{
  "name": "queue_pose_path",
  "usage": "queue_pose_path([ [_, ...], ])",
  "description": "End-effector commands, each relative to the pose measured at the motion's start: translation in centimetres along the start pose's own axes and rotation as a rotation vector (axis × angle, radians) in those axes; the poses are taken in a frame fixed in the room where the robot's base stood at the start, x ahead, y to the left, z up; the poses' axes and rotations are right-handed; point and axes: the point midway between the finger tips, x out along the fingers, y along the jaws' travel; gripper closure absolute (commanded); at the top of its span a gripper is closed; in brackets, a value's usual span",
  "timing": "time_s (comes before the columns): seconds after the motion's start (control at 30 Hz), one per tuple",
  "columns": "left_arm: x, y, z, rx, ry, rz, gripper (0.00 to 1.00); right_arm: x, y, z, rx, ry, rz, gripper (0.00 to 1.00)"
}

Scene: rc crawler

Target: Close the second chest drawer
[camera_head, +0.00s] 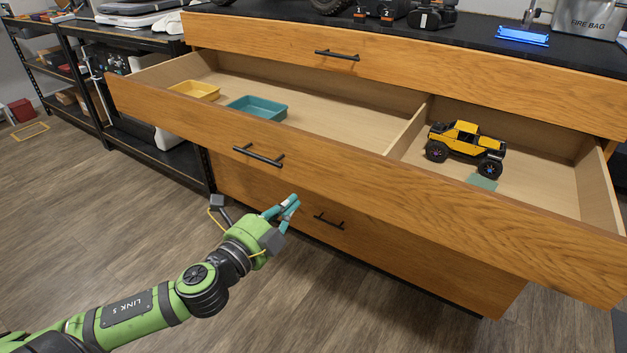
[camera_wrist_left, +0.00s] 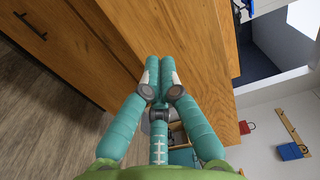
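The second chest drawer (camera_head: 400,195) is pulled far out, with its wooden front toward me and a black bar handle (camera_head: 258,156) on the left part. It holds a yellow tray (camera_head: 195,91), a teal tray (camera_head: 258,109) and, past a divider, a yellow crawler (camera_head: 465,143). My left gripper (camera_head: 293,205) shows below and right of that handle in the head view; its distance from the front is unclear. In the left wrist view its teal fingers (camera_wrist_left: 160,65) are together with nothing between them, and a wooden panel (camera_wrist_left: 185,40) lies just beyond. My right gripper is out of view.
The top drawer (camera_head: 440,75) is shut or nearly so, under a black worktop with batteries (camera_head: 432,17) and a fire bag (camera_head: 588,18). A lower drawer handle (camera_head: 328,221) sits beneath. Black shelving (camera_head: 150,140) stands at left. The wood floor in front is clear.

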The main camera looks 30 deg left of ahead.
Motion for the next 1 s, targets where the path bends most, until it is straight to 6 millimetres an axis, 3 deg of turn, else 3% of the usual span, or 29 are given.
queue_pose_path([
  [0.6, 8.0, 0.0, 0.0, -0.001, 0.0, 0.0, 1.0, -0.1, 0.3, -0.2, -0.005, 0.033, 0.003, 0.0],
  [1.0, 9.1, 0.1, 0.0, -0.001, 0.0, 0.002, 1.0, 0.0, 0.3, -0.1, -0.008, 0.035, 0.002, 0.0],
])
